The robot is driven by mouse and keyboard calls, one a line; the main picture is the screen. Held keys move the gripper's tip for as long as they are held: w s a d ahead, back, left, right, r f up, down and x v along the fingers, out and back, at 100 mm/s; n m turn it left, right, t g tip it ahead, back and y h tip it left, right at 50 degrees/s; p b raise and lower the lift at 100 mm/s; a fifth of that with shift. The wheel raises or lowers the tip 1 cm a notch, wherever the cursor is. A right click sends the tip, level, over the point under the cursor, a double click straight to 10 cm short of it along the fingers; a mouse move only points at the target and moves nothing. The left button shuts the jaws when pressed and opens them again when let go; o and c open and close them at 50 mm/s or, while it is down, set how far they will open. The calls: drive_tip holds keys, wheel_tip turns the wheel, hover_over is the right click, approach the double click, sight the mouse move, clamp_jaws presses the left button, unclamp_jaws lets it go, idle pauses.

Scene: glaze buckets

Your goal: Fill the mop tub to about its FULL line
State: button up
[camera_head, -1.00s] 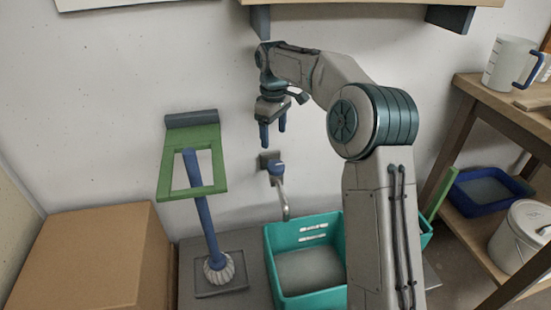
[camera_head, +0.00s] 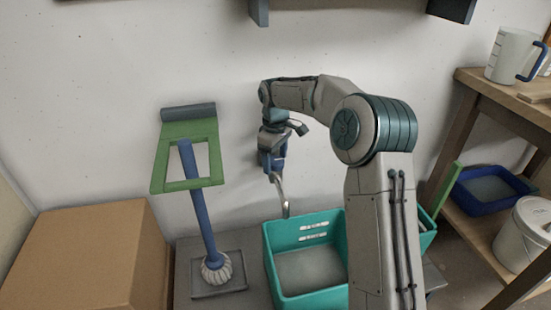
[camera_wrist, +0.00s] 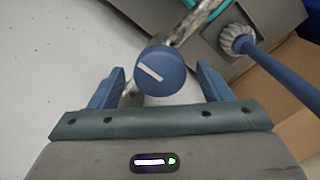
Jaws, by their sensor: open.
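The teal mop tub (camera_head: 285,238) stands below the wall tap, with two marked labels on its inner back wall and a grey surface inside. The tap's spout (camera_head: 283,196) hangs above the tub's back edge; I cannot tell whether water runs. The tap's round blue knob (camera_wrist: 160,72) with a white bar shows in the wrist view. My gripper (camera_head: 272,165) is at the tap in the head view. In the wrist view my gripper (camera_wrist: 160,85) is open, with one blue finger on each side of the knob, and gaps show between them.
A cardboard box (camera_head: 90,255) is at the left. A wooden shelf (camera_head: 510,112) at the right holds a jug (camera_head: 512,55), a blue tray (camera_head: 485,205) and a white bucket (camera_head: 520,240).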

drive_tip(key=c, duration=1)
drive_tip(key=shift+r+p, duration=0.15)
drive_tip(key=shift+p, duration=0.3)
drive_tip(key=shift+r+m+p, duration=0.1)
drive_tip(key=shift+m+p, duration=1)
drive_tip(key=m+p, duration=0.3)
drive_tip(key=m, duration=0.1)
drive_tip(key=shift+m+p, duration=0.3)
drive_tip(key=shift+p, duration=0.05)
drive_tip(key=m+p, duration=0.2)
drive_tip(key=m, duration=0.2)
drive_tip(key=shift+p, duration=0.3)
drive_tip(key=shift+m+p, duration=0.75)
drive_tip(key=shift+m, duration=1.05)
drive_tip(key=shift+f+m, duration=0.2)
drive_tip(key=shift+m, duration=0.1)
